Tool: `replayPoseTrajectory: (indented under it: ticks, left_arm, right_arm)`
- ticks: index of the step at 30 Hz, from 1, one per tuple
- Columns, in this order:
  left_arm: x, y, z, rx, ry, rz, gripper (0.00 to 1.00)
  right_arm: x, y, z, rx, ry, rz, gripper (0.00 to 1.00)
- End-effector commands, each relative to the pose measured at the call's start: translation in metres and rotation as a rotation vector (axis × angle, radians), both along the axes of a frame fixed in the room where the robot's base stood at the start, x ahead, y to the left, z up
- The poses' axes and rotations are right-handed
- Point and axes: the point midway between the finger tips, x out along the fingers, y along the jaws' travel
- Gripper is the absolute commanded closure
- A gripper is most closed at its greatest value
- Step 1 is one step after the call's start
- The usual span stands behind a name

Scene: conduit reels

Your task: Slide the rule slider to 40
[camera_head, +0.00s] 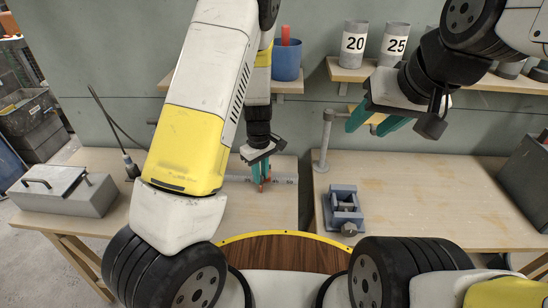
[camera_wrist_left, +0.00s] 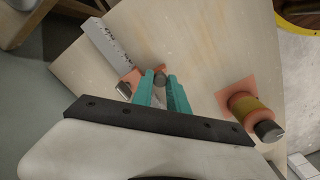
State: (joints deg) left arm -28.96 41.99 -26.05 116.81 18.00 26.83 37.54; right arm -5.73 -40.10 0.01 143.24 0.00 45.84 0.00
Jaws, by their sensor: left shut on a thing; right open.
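The grey rule (camera_head: 236,178) lies along the left workbench, with printed numbers at its right part. In the left wrist view the rule (camera_wrist_left: 108,45) runs up to the orange-red slider (camera_wrist_left: 131,77), which carries a dark round knob (camera_wrist_left: 160,79). My left gripper (camera_head: 262,181) is down at the slider, its teal fingers shut on the knob. In the left wrist view the left gripper (camera_wrist_left: 161,86) has one finger on each side of it. The fingers partly hide the slider and the numbers near it. My right gripper (camera_head: 378,122) is open and empty, above the right bench.
A grey box with handles (camera_head: 64,190) stands on the left bench. A blue-grey vise (camera_head: 345,208) and a grey post (camera_head: 323,142) are on the right bench. An orange plate with a yellow cylinder (camera_wrist_left: 244,104) sits near the left gripper. Cups labelled 20 (camera_head: 354,43) and 25 (camera_head: 395,43) stand on a shelf.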

Motion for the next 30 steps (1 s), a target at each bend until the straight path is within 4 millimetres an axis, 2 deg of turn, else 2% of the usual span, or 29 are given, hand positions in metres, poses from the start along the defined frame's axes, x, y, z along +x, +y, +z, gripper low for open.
replayPoseTrajectory:
  ticks: [6,7,10,21,23,30]
  left_arm:
    - [0.001,0.000,0.001,0.000,-0.004,-0.001,1.00]
    - [0.001,0.000,0.001,0.000,-0.004,-0.001,0.79]
    - [0.001,0.000,0.001,0.000,-0.003,-0.001,0.59]
    - [0.001,-0.001,0.004,-0.001,-0.002,-0.001,0.59]
    - [0.001,-0.001,0.010,-0.001,-0.003,-0.001,0.59]
    - [0.002,-0.002,0.051,-0.002,-0.006,-0.002,0.59]
  right_arm:
    - [0.000,0.000,0.000,0.000,0.000,0.000,0.53]
    - [0.000,0.000,0.000,0.000,0.000,0.000,0.53]
    - [0.000,0.000,0.000,0.000,0.000,0.000,0.53]
    - [0.000,0.000,0.000,0.000,0.000,0.000,0.53]
    - [0.000,0.000,0.000,0.000,0.000,0.000,0.53]
    - [0.000,0.000,0.000,0.000,0.000,0.000,0.53]
